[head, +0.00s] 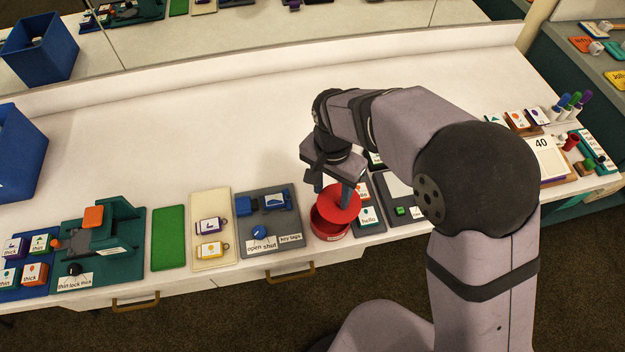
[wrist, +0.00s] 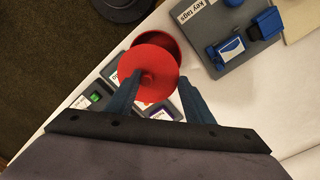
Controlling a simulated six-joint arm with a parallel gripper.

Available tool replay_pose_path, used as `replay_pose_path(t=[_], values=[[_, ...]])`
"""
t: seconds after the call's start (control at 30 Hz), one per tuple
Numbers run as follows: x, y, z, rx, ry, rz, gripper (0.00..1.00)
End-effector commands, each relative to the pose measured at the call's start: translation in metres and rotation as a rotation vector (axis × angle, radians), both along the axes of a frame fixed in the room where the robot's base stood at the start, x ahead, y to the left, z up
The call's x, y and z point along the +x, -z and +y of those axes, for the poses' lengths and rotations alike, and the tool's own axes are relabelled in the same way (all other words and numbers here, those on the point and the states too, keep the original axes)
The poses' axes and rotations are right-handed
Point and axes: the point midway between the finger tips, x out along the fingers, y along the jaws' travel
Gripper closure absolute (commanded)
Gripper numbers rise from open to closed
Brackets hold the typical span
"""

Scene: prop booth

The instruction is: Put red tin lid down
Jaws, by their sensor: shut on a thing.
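The red tin lid (head: 340,203) is a round red disc with a small knob. I cannot tell whether the lid touches the tin's rim.
Left of the tin is a grey board (head: 270,222) with a blue latch and "open" and "shut" labels. Right of it are dark boards with tags (head: 368,216). The table's front edge is close below the tin. The white table (head: 200,135) behind is clear.

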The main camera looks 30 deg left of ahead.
Motion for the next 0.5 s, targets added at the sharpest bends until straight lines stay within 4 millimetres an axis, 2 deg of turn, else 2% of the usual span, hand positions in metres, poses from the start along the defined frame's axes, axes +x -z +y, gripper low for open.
replay_pose_path(t=[0.03,0.2,0.5], values=[[0.007,0.012,0.006,0.000,0.007,-0.001,0.73],[0.028,0.021,0.026,-0.001,-0.015,-0.002,0.73],[0.050,0.013,0.052,-0.005,-0.451,-0.004,0.73]])
